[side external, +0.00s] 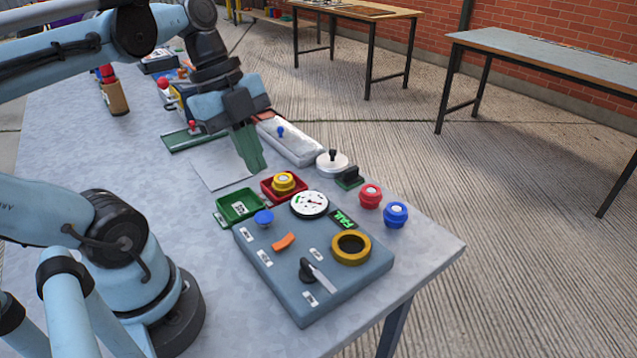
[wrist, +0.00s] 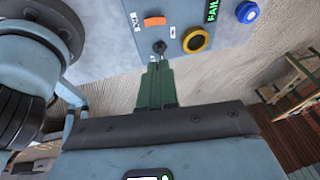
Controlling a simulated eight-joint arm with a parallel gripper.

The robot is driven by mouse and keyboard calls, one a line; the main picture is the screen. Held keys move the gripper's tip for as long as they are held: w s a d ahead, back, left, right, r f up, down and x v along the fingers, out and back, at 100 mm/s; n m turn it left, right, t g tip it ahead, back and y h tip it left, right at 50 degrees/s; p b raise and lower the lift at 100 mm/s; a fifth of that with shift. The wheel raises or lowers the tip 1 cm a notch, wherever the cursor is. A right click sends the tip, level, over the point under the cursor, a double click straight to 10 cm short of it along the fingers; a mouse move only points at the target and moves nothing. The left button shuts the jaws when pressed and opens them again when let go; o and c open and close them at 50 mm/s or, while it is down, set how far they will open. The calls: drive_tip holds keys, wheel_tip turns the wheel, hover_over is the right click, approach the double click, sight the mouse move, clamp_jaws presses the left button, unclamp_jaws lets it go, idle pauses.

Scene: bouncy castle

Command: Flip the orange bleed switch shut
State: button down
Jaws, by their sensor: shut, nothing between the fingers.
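The orange bleed switch (side external: 284,241) is a small rocker on the top of a grey-blue panel box (side external: 330,298) in the side external view. It also shows near the top of the wrist view (wrist: 154,21). I cannot tell from these frames which of its positions it is in. My gripper (side external: 256,165) has green fingers, which are together and hold nothing. It is above the table, behind the panel and apart from the switch. In the wrist view the fingertips (wrist: 157,68) appear just below the panel's black lever (wrist: 159,47).
The panel also carries a blue knob (side external: 264,217), a yellow ring (side external: 351,247), a gauge (side external: 309,204) and a FAIL display (side external: 343,219). A green tray (side external: 238,205) and red tray (side external: 268,192) stand behind it. Red (side external: 370,195) and blue (side external: 396,213) caps lie to the right.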

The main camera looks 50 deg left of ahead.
hover_over(291, 234)
drive_tip(key=s, duration=0.3)
drive_tip(key=f, duration=0.9)
drive_tip(key=shift+w+f, duration=0.1)
drive_tip(key=shift+w, duration=0.15)
drive_tip(key=shift+w+f, duration=0.3)
drive_tip(key=shift+f, duration=0.35)
drive_tip(key=shift+w+f, duration=0.3)
drive_tip(key=shift+f, duration=0.35)
drive_tip(key=shift+w+f, duration=0.3)
drive_tip(key=shift+f, duration=0.35)
drive_tip(key=shift+w+f+g, duration=0.3)
drive_tip(key=shift+w+g, duration=0.05)
drive_tip(key=shift+g, duration=0.15)
drive_tip(key=shift+w+f, duration=0.15)
drive_tip(key=shift+s, duration=0.85)
